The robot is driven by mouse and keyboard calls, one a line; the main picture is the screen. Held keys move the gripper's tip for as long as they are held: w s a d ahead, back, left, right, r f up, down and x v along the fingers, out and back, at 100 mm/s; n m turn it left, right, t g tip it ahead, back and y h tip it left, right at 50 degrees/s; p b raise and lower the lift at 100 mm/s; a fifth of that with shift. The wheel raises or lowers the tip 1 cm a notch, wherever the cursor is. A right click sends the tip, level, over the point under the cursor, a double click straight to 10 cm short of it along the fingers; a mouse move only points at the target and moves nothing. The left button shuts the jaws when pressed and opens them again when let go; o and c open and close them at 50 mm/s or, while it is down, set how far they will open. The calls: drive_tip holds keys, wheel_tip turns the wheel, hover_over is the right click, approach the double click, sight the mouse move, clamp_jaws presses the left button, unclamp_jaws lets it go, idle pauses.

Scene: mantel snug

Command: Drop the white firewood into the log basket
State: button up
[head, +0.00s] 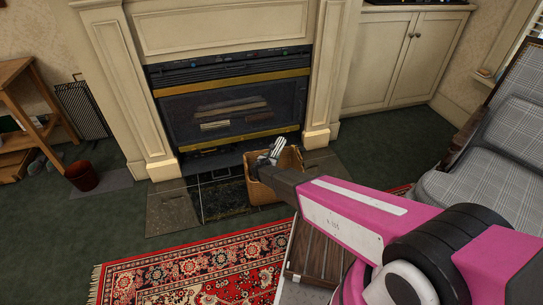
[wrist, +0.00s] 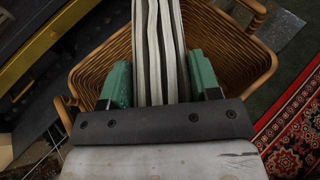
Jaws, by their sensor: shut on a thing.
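The white firewood (wrist: 158,40) is a pale, ridged bundle between the green fingers of my gripper (wrist: 162,82) in the wrist view. My gripper is shut on it. In the head view the white firewood (head: 279,145) shows at the end of my arm, above the log basket. The log basket (head: 263,191) is a brown wicker basket on the hearth in front of the fireplace. In the wrist view the basket (wrist: 232,45) surrounds the firewood and fingers from behind, with its open inside facing me. My arm hides part of the basket in the head view.
The fireplace (head: 232,105) stands right behind the basket. A red patterned rug (head: 195,272) lies in front of the hearth. A wooden slatted piece (head: 318,255) is under my arm. A plaid armchair (head: 500,150) stands at right, and a dark red bucket (head: 82,176) at left.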

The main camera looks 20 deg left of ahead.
drive_tip(key=shift+f, duration=0.85)
drive_tip(key=o, duration=1.2)
drive_tip(key=v, duration=1)
drive_tip(key=shift+s+r, duration=0.2)
drive_tip(key=shift+s, duration=0.15)
